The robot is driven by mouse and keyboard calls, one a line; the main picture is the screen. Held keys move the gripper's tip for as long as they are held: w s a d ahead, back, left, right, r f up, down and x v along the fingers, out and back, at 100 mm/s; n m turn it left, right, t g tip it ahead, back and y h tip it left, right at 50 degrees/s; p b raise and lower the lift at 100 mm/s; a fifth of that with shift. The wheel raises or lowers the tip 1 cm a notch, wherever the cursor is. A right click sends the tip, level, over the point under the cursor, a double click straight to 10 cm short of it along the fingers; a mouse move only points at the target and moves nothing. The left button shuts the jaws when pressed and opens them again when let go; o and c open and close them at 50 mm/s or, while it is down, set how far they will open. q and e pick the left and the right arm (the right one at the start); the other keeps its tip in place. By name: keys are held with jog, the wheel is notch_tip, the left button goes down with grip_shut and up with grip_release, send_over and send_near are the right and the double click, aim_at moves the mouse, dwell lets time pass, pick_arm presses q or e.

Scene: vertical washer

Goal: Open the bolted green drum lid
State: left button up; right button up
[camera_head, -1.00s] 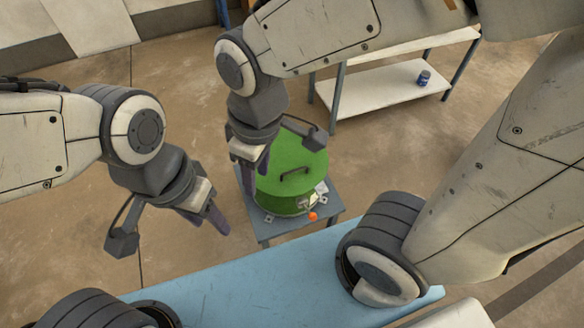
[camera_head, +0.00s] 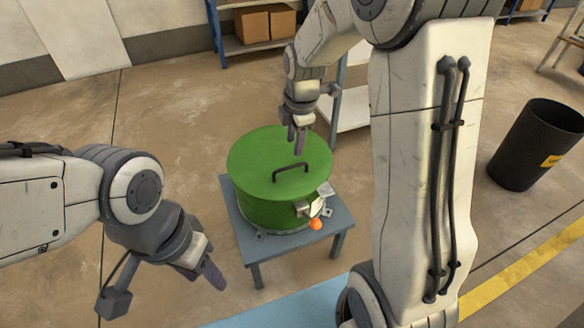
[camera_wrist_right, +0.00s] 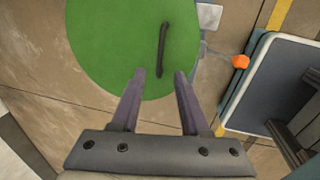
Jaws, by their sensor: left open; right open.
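The green drum (camera_head: 262,208) stands on a small grey table, with its round green lid (camera_head: 255,160) on top. A dark handle (camera_head: 291,171) rises from the lid; it also shows in the right wrist view (camera_wrist_right: 162,48). A metal latch (camera_head: 312,205) sits on the drum's front right side, with an orange knob (camera_head: 316,224) beside it. My right gripper (camera_head: 299,143) is open and empty above the far right part of the lid. In the right wrist view its fingers (camera_wrist_right: 159,78) point toward the lid. My left gripper (camera_head: 213,274) is open and empty, left of the table.
The grey table (camera_head: 335,217) has a narrow free border around the drum. A blue bench (camera_head: 283,314) lies in front. A shelf with cardboard boxes (camera_head: 252,25) stands behind. A black bin (camera_head: 535,145) stands at the right, with open floor around it.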

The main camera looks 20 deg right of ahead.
aim_at(292, 168)
jog(key=f+b, duration=0.1)
jog(key=f, duration=0.2)
jog(key=w+f+b, duration=0.1)
jog(key=f, duration=0.2)
jog(key=f+b, duration=0.1)
jog(key=f, duration=0.2)
jog(key=shift+w+a, duration=0.1)
jog(key=shift+w, duration=0.3)
jog(key=shift+c, duration=0.3)
grip_shut()
dwell(0.6)
